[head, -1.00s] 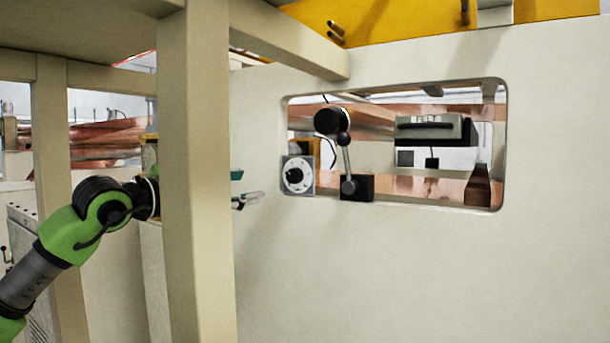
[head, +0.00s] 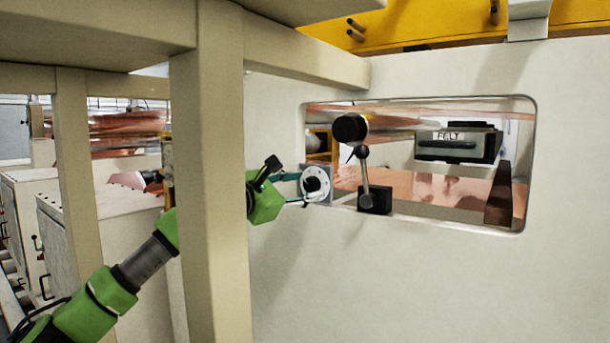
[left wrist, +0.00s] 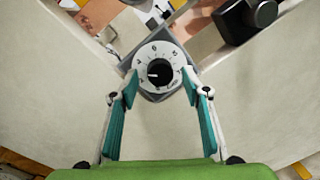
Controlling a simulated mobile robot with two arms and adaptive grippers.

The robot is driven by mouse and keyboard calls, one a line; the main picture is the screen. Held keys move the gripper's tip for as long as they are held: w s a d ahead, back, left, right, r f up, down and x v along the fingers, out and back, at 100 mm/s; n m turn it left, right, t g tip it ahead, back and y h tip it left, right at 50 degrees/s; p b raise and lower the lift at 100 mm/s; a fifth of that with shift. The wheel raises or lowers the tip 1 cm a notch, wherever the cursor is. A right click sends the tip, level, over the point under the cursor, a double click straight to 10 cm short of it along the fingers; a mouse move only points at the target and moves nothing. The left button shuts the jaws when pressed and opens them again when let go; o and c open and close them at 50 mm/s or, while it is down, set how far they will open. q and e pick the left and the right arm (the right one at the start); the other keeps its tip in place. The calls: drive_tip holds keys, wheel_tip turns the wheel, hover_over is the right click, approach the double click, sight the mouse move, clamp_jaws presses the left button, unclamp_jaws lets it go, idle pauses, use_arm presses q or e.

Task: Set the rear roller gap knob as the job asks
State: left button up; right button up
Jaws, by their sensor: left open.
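The knob (head: 313,184) is black on a round white dial with marks, set on a grey plate at the lower left corner of the window opening. In the left wrist view the knob (left wrist: 159,73) sits ahead, between and beyond the fingertips, with a pale pointer mark toward the left. My left gripper (head: 302,187) is open at the dial, with teal finger pads; in the left wrist view its fingers (left wrist: 160,85) stand either side of the dial's lower part. I cannot tell whether they touch it. My right gripper is not in view.
A beige post (head: 208,180) stands in front of my left arm. The window's rim surrounds copper foil (head: 440,186) and a black-fronted box (head: 458,145). The wall below is clear.

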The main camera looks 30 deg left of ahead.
use_arm(q)
drive_tip(key=shift+w+d, duration=0.1)
drive_tip(key=shift+w, duration=0.45)
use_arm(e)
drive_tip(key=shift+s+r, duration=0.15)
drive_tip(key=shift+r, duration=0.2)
use_arm(q)
drive_tip(key=c, duration=1.1)
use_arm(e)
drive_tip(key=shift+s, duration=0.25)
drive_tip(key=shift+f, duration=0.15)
